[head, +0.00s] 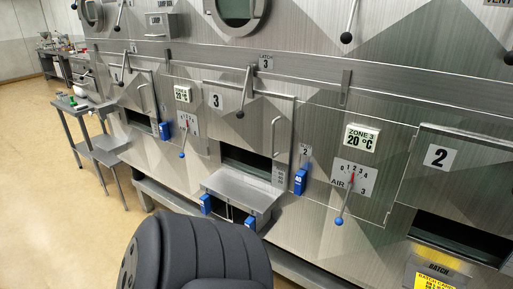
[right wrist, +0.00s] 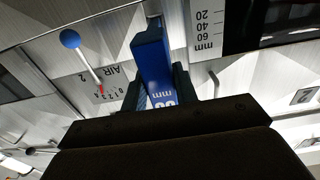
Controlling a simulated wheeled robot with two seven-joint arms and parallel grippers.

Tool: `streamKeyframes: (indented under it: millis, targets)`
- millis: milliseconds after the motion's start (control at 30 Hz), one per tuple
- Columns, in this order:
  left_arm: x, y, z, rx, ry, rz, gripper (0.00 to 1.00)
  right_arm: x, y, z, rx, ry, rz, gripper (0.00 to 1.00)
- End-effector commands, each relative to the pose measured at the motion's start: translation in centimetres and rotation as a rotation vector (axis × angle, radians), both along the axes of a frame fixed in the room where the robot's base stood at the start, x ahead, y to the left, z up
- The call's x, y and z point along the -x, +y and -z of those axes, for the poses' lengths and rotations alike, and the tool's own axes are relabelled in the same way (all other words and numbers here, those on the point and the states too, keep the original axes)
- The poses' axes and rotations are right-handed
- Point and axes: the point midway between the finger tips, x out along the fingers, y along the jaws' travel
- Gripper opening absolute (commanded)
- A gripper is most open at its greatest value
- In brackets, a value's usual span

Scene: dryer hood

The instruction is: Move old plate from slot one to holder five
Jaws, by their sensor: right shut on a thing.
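In the right wrist view my right gripper (right wrist: 160,85) is shut on a blue plate (right wrist: 152,52). The plate has white print reading "mm"; its number is partly hidden by the dark gripper body. In the head view a dark arm part of mine covers the bottom middle, and neither gripper can be made out there. Blue plates also show on the hood front: one left of the middle dial (head: 165,130) and one right of door 3 (head: 300,181). Two more blue pieces (head: 205,203) (head: 250,222) show by the metal box below door 3.
The metal box (head: 240,189) juts out below door 3 (head: 249,118). Levers with blue knobs stick out, one under the ZONE 3 dial (head: 340,205). In the right wrist view a blue-knobbed lever (right wrist: 80,50) lies left of the plate. A side table (head: 78,106) stands left; the floor there is clear.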

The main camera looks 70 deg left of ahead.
Motion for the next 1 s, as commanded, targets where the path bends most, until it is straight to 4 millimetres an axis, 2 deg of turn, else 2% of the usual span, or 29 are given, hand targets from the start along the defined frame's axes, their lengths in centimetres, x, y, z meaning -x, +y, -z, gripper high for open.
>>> streamKeyframes:
  millis: [700,1000]
  targets:
    - [0.0,0.0,-1.3,0.0,0.0,0.0,0.64,2.6,-1.9,-0.1,-0.001,-0.001,0.0,0.0]
    - [0.0,0.0,-1.3,0.0,0.0,0.0,0.64,2.8,-2.0,-0.1,-0.001,-0.001,0.0,0.0]
